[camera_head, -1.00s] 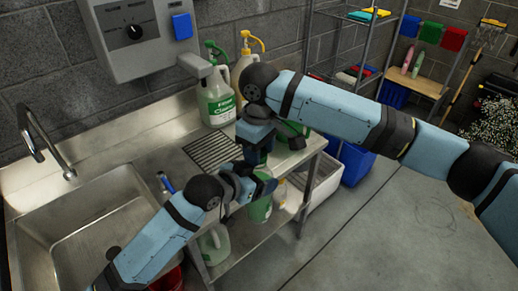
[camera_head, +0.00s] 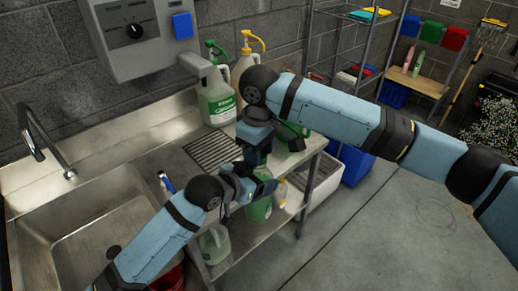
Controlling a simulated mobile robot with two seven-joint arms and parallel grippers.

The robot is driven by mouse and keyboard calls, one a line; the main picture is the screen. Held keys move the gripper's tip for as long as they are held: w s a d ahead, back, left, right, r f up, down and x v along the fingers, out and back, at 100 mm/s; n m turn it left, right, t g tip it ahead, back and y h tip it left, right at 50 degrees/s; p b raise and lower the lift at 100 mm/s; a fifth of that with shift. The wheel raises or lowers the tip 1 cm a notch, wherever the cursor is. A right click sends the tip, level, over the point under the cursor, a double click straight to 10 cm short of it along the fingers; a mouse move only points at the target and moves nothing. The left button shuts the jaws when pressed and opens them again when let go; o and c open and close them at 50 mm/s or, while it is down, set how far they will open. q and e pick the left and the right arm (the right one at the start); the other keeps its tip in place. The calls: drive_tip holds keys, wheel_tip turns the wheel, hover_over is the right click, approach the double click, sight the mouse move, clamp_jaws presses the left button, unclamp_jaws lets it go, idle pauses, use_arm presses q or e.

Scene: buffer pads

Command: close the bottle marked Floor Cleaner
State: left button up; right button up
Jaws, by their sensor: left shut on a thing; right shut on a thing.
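My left gripper (camera_head: 266,186) is shut at the counter's front edge, below my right gripper. A green bottle (camera_head: 258,209) shows just under it. It seems to be what the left gripper holds, but the grip itself is hidden. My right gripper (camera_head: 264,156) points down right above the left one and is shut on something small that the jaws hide. I cannot see the bottle's mouth or a cap. A white and green jug (camera_head: 217,100) with a partly readable label, seemingly a cleaner, stands at the back of the counter.
A yellow-pump jug (camera_head: 246,62) stands behind my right arm. The sink (camera_head: 90,225) is at left, with a blue-and-white marker-like item (camera_head: 167,183) beside it. A drain grate (camera_head: 212,150) lies behind the grippers. Another jug (camera_head: 214,243) stands on the lower shelf. Open floor lies at right.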

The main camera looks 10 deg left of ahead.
drive_tip(key=shift+s+f, duration=0.3)
drive_tip(key=shift+f, duration=0.4)
drive_tip(key=o, duration=0.6)
drive_tip(key=shift+c, duration=0.2)
drive_tip(key=shift+r, duration=2.15)
drive_tip(key=shift+w+d+r, duration=0.1)
drive_tip(key=shift+w, duration=0.05)
drive_tip(key=c, duration=0.7)
drive_tip(key=shift+o, duration=0.2)
drive_tip(key=shift+f, duration=0.35)
drive_tip(key=shift+f, duration=0.6)
